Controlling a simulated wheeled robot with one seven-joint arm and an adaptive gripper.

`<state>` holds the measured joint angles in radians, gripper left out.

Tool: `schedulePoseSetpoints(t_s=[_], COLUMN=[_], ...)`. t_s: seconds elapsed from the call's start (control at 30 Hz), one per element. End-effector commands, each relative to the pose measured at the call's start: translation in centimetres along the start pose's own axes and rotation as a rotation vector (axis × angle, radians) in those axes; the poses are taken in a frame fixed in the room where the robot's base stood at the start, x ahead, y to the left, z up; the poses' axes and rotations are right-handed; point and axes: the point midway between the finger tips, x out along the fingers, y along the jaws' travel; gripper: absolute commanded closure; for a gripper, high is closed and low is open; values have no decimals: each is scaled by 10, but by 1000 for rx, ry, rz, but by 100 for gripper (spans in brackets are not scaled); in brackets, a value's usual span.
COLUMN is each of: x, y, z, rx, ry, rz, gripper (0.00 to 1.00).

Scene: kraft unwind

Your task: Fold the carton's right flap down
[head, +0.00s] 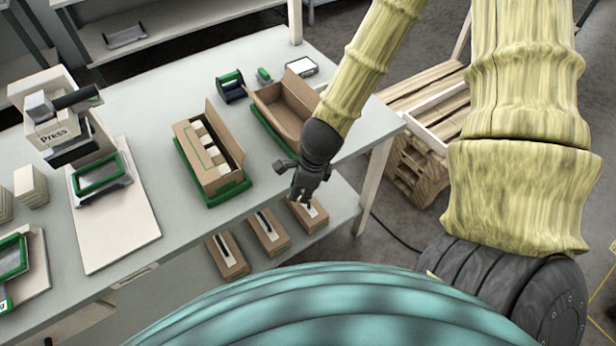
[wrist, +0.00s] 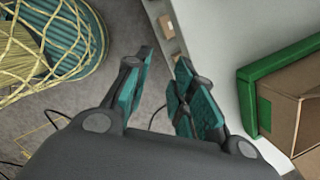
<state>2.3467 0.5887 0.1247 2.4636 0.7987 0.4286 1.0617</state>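A brown carton (head: 232,160) sits in a green tray (head: 212,201) on the table, with pale blocks inside. A flap stands up on its far right side, and its left side looks covered by a panel with a green outline. A second open carton (head: 268,112) stands in another green tray to its right, with raised panels; it looks empty. My gripper (head: 303,196) hangs by the table's front edge, apart from both cartons. In the wrist view my gripper (wrist: 166,75) is open and empty. One carton (wrist: 285,110) and its tray (wrist: 252,105) show at the right edge, cut off.
A tape dispenser (head: 230,87) and a small framed item (head: 301,66) lie behind the cartons. A press (head: 55,112) and a white board (head: 120,225) are on the left. Several small boxes (head: 268,232) sit on a lower shelf. A pallet (head: 420,165) stands at right.

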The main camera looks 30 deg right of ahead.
Motion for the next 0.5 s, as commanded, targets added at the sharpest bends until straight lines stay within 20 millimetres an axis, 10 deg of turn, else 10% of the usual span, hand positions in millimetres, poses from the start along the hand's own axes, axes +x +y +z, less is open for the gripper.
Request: schedulePoseSetpoints(t_s=[0.5], x=[29], y=[12], z=[-24], rx=[-268], ry=[69], rz=[-3], gripper=[75])
